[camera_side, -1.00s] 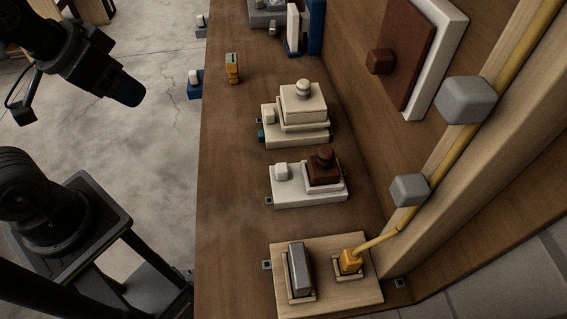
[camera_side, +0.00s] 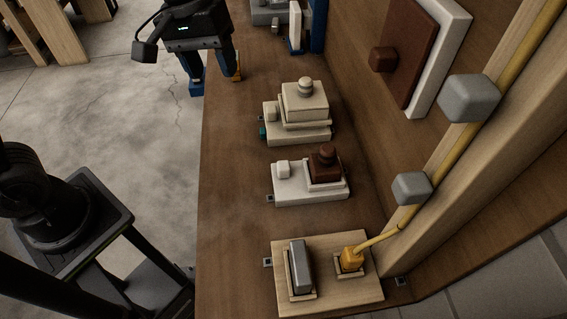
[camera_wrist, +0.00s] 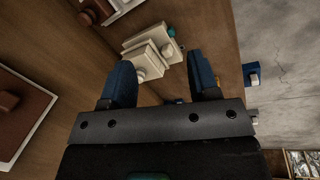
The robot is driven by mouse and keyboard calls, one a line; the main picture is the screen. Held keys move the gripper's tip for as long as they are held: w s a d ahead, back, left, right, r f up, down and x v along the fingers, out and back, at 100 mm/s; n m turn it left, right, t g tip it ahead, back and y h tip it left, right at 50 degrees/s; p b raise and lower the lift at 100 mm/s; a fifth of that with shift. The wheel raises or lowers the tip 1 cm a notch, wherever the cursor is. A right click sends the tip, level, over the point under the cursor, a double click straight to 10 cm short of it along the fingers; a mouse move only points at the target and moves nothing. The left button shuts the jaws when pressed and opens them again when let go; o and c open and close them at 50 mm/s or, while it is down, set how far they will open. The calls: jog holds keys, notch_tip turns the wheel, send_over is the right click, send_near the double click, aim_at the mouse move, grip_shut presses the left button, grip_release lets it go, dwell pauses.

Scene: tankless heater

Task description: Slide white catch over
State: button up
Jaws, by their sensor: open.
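Several white pieces are in view, and I cannot tell for sure which is the catch. A small white block (camera_side: 283,169) sits on the left of a white base (camera_side: 310,191), beside a brown knob (camera_side: 325,156). Another small white block sits on a blue bracket (camera_wrist: 252,69) at the bench edge in the wrist view; in the side view my gripper largely hides it. My gripper (camera_side: 212,74) is open, with blue fingers pointing down at the far left edge of the bench. In the wrist view its fingers (camera_wrist: 160,62) have nothing held between them.
A cream stacked box (camera_side: 305,101) and a wooden plate (camera_side: 330,295) with a grey rocker and yellow plug stand on the bench. A brown panel (camera_side: 415,50) and grey blocks (camera_side: 470,98) are on the right. The bench's left strip is clear.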

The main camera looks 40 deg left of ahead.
aim_at(283, 164)
jog(key=w+d+f+n+g+h, duration=0.1)
jog(key=w+d+f+n+g, duration=0.3)
jog(key=w+d+f, duration=0.5)
jog(key=x, duration=0.9)
jog(key=a+x, duration=0.1)
jog(key=x, duration=0.4)
jog(key=shift+s+f, duration=0.35)
jog(key=shift+s, duration=0.1)
jog(key=shift+c, duration=0.3)
grip_shut()
